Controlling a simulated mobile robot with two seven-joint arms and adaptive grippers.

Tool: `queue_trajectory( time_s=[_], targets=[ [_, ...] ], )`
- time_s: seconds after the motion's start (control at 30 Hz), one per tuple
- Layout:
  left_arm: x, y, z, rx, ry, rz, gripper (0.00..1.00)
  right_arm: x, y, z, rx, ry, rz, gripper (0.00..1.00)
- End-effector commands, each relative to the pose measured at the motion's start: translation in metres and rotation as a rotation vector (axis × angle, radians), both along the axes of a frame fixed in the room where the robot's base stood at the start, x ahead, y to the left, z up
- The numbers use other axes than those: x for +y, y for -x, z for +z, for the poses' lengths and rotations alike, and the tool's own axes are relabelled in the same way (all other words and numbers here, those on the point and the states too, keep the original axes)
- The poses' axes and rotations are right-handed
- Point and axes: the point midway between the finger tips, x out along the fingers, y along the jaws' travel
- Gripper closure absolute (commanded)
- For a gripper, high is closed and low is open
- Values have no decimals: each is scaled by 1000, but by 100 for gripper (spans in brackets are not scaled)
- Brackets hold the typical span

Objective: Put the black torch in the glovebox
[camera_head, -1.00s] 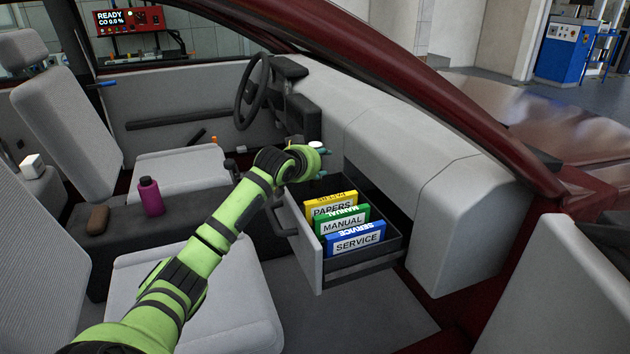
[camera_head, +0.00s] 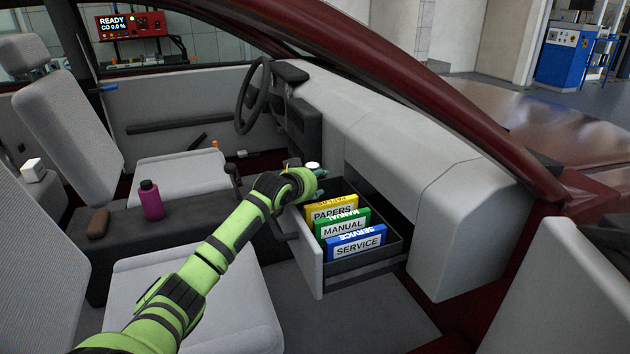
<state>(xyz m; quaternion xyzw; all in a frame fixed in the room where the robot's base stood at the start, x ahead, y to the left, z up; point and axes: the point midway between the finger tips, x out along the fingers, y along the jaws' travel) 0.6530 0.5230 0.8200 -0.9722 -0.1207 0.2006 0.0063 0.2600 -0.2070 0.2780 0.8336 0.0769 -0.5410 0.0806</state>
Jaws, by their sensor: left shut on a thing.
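The glovebox (camera_head: 310,262) is a pulled-out grey drawer with a dark inside. A yellow PAPERS folder (camera_head: 331,208), a green MANUAL folder (camera_head: 343,228) and a blue SERVICE folder (camera_head: 357,245) stand in it. My left gripper (camera_head: 320,182) is at the drawer's far left end, around rim height, with its fingers largely hidden behind my wrist. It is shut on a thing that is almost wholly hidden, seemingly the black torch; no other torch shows. I cannot tell whether it is inside the drawer. My right gripper is not in view.
The grey dashboard (camera_head: 400,160) overhangs the drawer's far side. The steering wheel (camera_head: 252,95) is beyond it. A magenta bottle (camera_head: 151,200) and a brown case (camera_head: 98,223) are on the dark console (camera_head: 190,208). The front seat (camera_head: 220,318) lies under my arm.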

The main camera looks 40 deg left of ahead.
Motion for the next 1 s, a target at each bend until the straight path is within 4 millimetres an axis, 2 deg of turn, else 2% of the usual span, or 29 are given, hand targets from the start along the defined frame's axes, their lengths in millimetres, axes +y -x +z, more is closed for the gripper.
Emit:
queue_trajectory(
  time_s=[0.23,0.27,0.3,0.63,0.8,1.0],
  targets=[
    [0,1,-9,7,4,1,89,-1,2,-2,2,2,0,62],
    [0,1,-10,9,4,1,44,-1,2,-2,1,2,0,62],
    [0,1,-10,9,4,1,28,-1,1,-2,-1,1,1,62],
    [0,1,-12,17,4,2,28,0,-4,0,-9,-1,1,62],
    [0,2,2,14,1,1,28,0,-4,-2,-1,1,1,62],
    [-9,31,15,12,-2,-1,28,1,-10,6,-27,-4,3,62]
  ],
)
